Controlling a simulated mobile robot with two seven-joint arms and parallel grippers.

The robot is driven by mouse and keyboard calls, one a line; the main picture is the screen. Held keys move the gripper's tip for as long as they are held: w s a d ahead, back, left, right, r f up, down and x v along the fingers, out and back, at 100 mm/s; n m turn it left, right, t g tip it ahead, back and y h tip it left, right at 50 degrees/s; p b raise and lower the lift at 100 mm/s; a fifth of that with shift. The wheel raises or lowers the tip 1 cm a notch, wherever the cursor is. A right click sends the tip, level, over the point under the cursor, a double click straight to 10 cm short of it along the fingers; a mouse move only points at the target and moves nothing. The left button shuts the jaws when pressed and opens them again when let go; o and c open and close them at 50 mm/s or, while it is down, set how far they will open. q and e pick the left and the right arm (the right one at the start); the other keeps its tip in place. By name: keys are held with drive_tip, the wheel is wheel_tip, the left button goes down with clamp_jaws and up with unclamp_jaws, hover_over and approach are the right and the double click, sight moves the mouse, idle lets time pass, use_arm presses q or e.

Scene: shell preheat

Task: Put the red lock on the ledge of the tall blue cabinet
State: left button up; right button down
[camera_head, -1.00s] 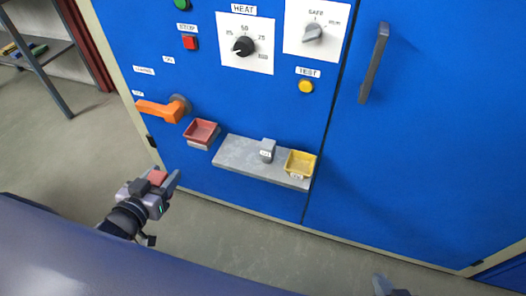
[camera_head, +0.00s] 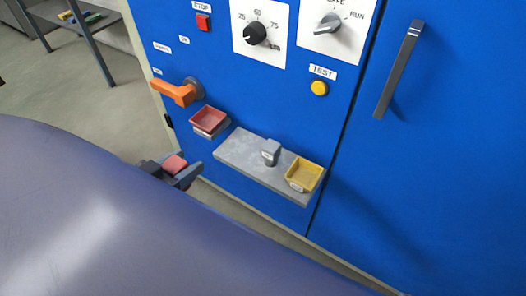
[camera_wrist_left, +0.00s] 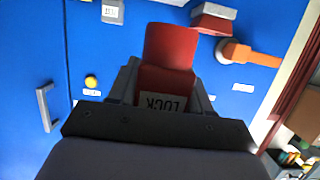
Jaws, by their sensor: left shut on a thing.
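The red lock (camera_head: 175,164) is in the jaws of my left gripper (camera_head: 184,172), left of and below the ledge. In the left wrist view the lock (camera_wrist_left: 168,80) sits between the fingers, with a white label reading LOCK. The grey ledge (camera_head: 240,156) juts from the front of the tall blue cabinet (camera_head: 375,200). A grey labelled block (camera_head: 270,152) and a yellow bin (camera_head: 304,176) stand on its middle and right part. The left part of the ledge is bare. The gripper is apart from the ledge. My right gripper is out of view.
A red bin (camera_head: 209,120) is mounted left of the ledge, below an orange handle (camera_head: 178,92). Knobs, a yellow button (camera_head: 319,88) and a long door handle (camera_head: 399,70) stick out above. A shelf with small items (camera_head: 85,18) is at the far left.

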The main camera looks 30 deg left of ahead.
use_arm(q)
drive_tip(key=shift+w+d, duration=0.1)
drive_tip(key=shift+w, duration=0.1)
drive_tip(key=w, duration=0.6)
drive_tip(key=w+d+b, duration=0.1)
drive_tip(key=w, duration=1.2)
drive_tip(key=shift+d, duration=0.25)
drive_tip(key=shift+w+f+b, duration=0.1)
drive_tip(key=shift+f+b, duration=0.5)
drive_tip(key=shift+f, duration=0.15)
wheel_tip(320, 180, down, 6)
drive_tip(key=shift+r+b, duration=0.25)
drive_tip(key=shift+b, duration=0.85)
drive_tip(key=shift+w+f, duration=0.1)
drive_tip(key=shift+w, duration=0.05)
